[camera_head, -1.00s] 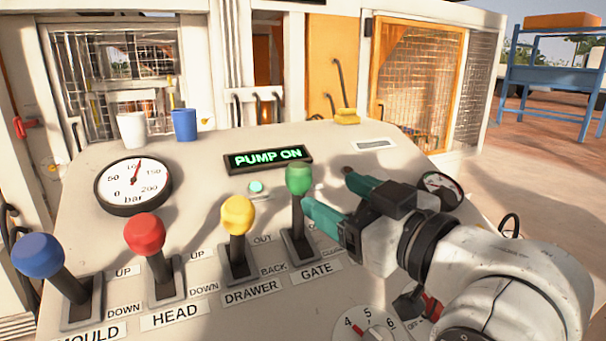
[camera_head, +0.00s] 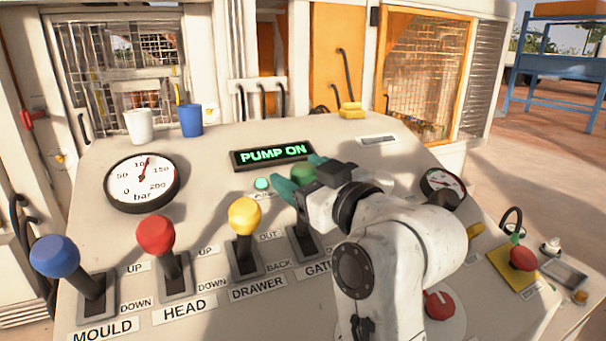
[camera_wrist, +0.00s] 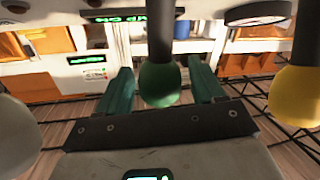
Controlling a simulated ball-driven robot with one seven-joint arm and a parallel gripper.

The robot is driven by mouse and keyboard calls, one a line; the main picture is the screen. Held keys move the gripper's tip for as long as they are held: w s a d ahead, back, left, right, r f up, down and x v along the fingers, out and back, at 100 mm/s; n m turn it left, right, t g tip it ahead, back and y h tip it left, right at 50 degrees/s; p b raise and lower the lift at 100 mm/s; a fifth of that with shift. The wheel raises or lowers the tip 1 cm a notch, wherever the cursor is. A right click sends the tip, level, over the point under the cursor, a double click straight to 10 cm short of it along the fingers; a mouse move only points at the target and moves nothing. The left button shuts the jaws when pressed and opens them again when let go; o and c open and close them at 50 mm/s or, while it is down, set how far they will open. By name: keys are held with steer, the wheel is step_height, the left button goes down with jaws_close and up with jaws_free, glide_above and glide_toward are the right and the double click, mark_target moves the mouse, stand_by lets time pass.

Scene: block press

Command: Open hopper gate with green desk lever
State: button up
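In the head view, my gripper (camera_head: 300,176) is at the knob and hides most of the lever. Only part of the green knob (camera_head: 303,173) and the lower slot (camera_head: 303,245) show there. The fingers are apart, around the knob and not visibly pressed on it.
Yellow (camera_head: 245,216), red (camera_head: 155,233) and blue (camera_head: 55,256) levers stand to the left. The display (camera_head: 272,155) reads PUMP ON. A red button (camera_head: 523,257) on a yellow plate is at right. White (camera_head: 139,125) and blue (camera_head: 190,119) cups stand at the panel's back.

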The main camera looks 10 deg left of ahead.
jaws_close()
stand_by(0.4)
steer(key=shift+f, duration=0.1)
steer(key=shift+s+d+f+b, duration=0.15)
steer(key=shift+b, duration=0.35)
steer(key=shift+s+d+f+t+y+b, duration=0.3)
steer(key=shift+s+b, duration=0.1)
steer(key=shift+b, duration=0.8)
steer(key=s+y+b, duration=0.1)
steer(key=b, duration=0.1)
steer(key=s+d+t+y+b, duration=0.1)
steer(key=b, duration=0.2)
steer(key=s+d+n+t+b, duration=0.1)
steer(key=b, duration=0.1)
steer(key=shift+s+f+y+b, duration=0.1)
steer(key=shift+s+y+b, duration=0.05)
steer(key=shift+y+b, duration=0.25)
